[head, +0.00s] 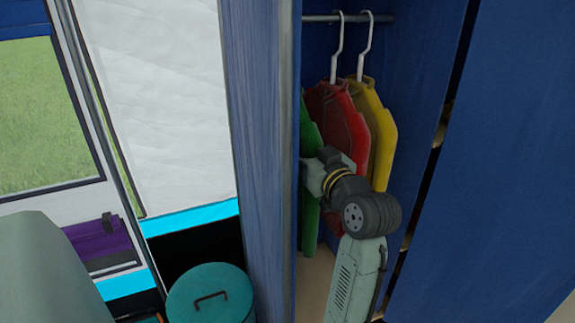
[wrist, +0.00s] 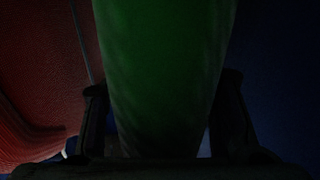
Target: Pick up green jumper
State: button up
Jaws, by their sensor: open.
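The green jumper (head: 309,132) hangs at the left inside the blue wardrobe in the head view, partly hidden by the wardrobe's side panel and my arm. In the dark wrist view the green jumper (wrist: 170,70) fills the middle of the picture. My gripper (wrist: 160,120) is open, with one dark finger on each side of the green cloth. The cloth lies between the fingers; I cannot tell whether either finger touches it. In the head view my gripper's fingers are hidden behind the arm and the panel.
A red jumper (head: 338,112) hangs just right of the green one, and a yellow jumper (head: 382,140) hangs further right. White hangers hold them on a metal rail (head: 322,18). The wardrobe's side panel (head: 262,150) stands close on the left. A teal lidded bin (head: 210,287) stands outside.

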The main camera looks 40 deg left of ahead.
jog(key=shift+c, duration=0.3)
grip_shut()
dwell(0.3)
dwell(0.3)
